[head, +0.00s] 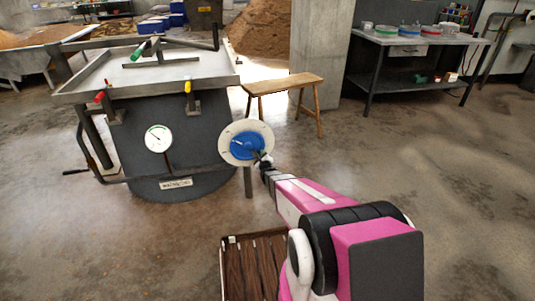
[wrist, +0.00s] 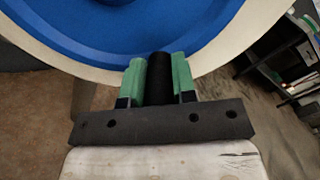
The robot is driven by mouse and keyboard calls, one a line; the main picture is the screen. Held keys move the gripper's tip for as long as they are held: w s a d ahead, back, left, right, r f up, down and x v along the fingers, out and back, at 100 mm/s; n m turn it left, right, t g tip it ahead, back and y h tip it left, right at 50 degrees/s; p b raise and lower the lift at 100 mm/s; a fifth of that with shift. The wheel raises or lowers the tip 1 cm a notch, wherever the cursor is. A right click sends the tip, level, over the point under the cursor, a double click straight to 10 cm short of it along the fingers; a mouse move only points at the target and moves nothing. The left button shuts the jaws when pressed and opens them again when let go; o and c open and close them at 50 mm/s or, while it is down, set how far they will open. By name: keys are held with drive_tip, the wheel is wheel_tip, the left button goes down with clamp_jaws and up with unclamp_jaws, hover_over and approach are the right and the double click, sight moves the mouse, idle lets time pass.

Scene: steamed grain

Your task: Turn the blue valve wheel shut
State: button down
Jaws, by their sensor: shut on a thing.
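The blue valve wheel (head: 243,146) faces me in front of a round white plate (head: 262,130), at the right side of a dark grey vessel (head: 200,135). In the wrist view the wheel (wrist: 100,40) fills the top, with the pale plate around it. My gripper (head: 262,161) is at the wheel's lower right edge. In the wrist view my green-tipped gripper (wrist: 159,75) is shut on a dark upright handle (wrist: 159,80) just in front of the wheel's lower rim. How the handle joins the wheel is hidden.
A dial gauge (head: 158,139) and a bent pipe sit on the vessel's front. A wooden bench (head: 283,85) stands behind the wheel, and a metal table (head: 420,40) with tubs is at the back right. A slatted wooden crate (head: 228,270) is at the bottom. The floor to the right is clear.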

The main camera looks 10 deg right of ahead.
drive_tip(key=shift+a+f, duration=0.25)
drive_tip(key=shift+a, duration=0.05)
drive_tip(key=shift+a+f+m, duration=0.3)
drive_tip(key=shift+f+m, duration=0.05)
drive_tip(key=shift+m, duration=0.25)
drive_tip(key=c, duration=0.9)
unclamp_jaws()
drive_tip(key=shift+f, duration=0.1)
drive_tip(key=shift+s, duration=0.6)
drive_tip(key=s, duration=0.9)
drive_tip(key=shift+s+d, duration=0.2)
drive_tip(key=shift+s, duration=0.05)
